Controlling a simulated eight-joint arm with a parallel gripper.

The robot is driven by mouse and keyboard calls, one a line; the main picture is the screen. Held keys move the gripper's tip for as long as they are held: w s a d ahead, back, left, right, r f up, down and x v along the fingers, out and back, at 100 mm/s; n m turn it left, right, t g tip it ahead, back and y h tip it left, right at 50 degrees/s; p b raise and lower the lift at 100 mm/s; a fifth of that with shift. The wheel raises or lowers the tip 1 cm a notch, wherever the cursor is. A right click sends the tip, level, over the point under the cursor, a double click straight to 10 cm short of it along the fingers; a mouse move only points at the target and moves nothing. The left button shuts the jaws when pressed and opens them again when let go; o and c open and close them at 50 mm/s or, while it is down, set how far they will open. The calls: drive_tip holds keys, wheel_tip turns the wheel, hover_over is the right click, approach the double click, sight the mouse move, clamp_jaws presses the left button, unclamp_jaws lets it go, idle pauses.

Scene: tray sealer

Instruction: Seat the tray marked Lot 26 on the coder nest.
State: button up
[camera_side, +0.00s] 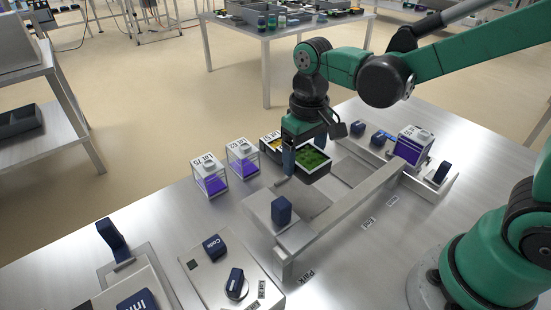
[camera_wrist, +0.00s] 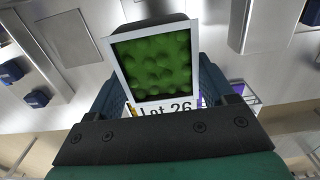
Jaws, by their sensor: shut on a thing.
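The tray marked Lot 26 (camera_wrist: 152,68) is between my fingers in the wrist view, with a pale rim, green lumpy contents and its label facing my wrist. In the side view this dark-walled tray (camera_side: 318,173) looks about level, beside the grey metal fixture. My gripper (camera_side: 303,158) points down and is shut on it. One finger hides part of the tray, and I cannot tell whether its underside touches anything. A button marked Code (camera_side: 213,247) is on the front panel. I cannot tell for certain which plate of the fixture is the coder nest.
Clear trays with purple contents, Lot 75 (camera_side: 210,182) and Lot 62 (camera_side: 242,162), stand left. A yellow-filled tray (camera_side: 268,143) is close behind my gripper. Another purple tray (camera_side: 411,147) stands at the fixture's right. A long rail (camera_side: 340,215) and blue block (camera_side: 281,209) stand up nearby.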

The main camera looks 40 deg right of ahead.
sight(300, 196)
drive_tip(key=shift+f, duration=3.7)
drive_tip(key=shift+f, duration=0.2)
drive_tip(key=o, duration=1.3)
drive_tip(key=shift+o, duration=0.2)
drive_tip(key=shift+r, duration=4)
